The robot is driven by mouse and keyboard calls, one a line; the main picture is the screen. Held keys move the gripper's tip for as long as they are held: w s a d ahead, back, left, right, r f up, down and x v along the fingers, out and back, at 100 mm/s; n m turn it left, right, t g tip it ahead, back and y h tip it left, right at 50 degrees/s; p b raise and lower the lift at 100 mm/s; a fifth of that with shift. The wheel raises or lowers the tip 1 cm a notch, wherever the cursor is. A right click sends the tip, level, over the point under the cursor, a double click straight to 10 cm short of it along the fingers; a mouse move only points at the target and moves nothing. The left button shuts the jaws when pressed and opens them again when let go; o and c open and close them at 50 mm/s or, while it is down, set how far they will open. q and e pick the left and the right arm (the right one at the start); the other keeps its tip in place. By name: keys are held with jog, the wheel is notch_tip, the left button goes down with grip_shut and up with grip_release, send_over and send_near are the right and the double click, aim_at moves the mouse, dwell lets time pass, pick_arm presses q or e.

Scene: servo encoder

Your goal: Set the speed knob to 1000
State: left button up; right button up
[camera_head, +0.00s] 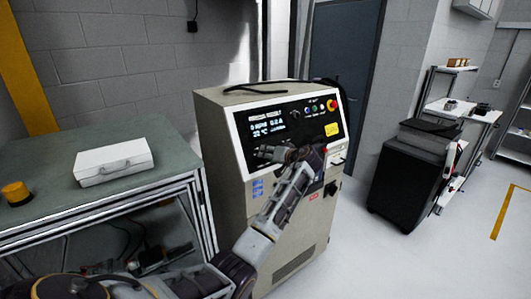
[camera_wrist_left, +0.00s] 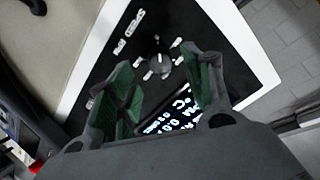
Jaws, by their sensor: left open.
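The speed knob (camera_wrist_left: 158,62) is a small round dark knob with a pale pointer. It sits on the black control panel (camera_wrist_left: 215,30), with white marks around it and white lettering beside it. The number its pointer faces is too small to read. My left gripper (camera_wrist_left: 160,78) is open, with its green-lined fingers on either side of the knob in the wrist view; I see no clear contact. In the head view my left gripper (camera_head: 272,153) is at the lower part of the cabinet's panel (camera_head: 325,112), and I cannot make out the knob there. My right gripper is not in view.
The beige cabinet (camera_head: 220,130) has a lit display (camera_head: 265,128) and a red button (camera_head: 332,105). A bench (camera_head: 60,190) at left holds a white case (camera_head: 113,162) and a yellow-topped object (camera_head: 15,192). A black cart (camera_head: 405,175) stands right; floor between is clear.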

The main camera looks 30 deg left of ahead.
pick_arm(q)
jog(key=shift+p+x, duration=0.35)
jog(key=shift+x, duration=1.4)
jog(key=shift+c, duration=0.4)
jog(key=c, duration=0.9)
